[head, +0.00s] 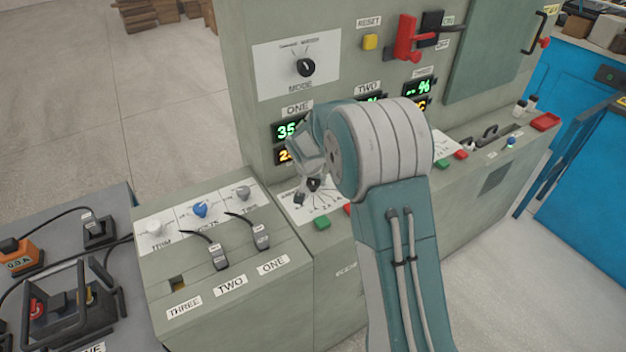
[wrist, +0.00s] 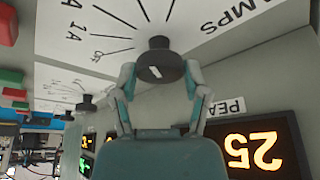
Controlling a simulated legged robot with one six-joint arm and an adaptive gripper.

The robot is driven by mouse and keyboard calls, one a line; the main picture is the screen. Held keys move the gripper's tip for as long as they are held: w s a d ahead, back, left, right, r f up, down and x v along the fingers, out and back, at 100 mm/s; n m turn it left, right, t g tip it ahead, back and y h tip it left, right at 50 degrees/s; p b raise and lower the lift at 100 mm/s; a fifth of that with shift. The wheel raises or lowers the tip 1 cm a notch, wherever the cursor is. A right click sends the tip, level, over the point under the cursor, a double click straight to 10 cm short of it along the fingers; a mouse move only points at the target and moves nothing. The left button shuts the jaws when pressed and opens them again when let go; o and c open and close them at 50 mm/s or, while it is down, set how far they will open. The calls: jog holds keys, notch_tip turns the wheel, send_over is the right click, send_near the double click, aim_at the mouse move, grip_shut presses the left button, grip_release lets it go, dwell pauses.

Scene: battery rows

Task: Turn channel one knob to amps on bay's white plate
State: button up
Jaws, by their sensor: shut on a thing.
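The channel one knob (wrist: 158,45) is black and round with a pale mark on its face. It stands on a white plate (wrist: 225,32) printed with AMPS, 1A and radiating lines; the wrist view is upside down. My gripper (wrist: 160,72) has a finger on each side of the knob and is shut on it. In the head view my gripper (head: 306,188) is low in front of the console, over the white plate (head: 328,204). My wrist hides part of the plate there, and I cannot tell which mark the knob points to.
Above the plate, the ONE display (head: 286,131) glows green and amber. A green button (head: 322,223) sits below the plate. A second dial knob (wrist: 86,104) is beside mine in the wrist view. The MODE knob (head: 306,67) and red lever (head: 406,38) are higher up.

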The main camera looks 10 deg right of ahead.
jog(key=shift+s+f, duration=0.1)
jog(key=shift+f, duration=0.1)
jog(key=o, duration=1.1)
jog(key=shift+a, duration=0.1)
jog(key=shift+o, duration=0.2)
jog(key=shift+r, duration=0.2)
jog(key=shift+r, duration=0.35)
jog(key=v, duration=1.1)
jog(key=shift+a, duration=0.15)
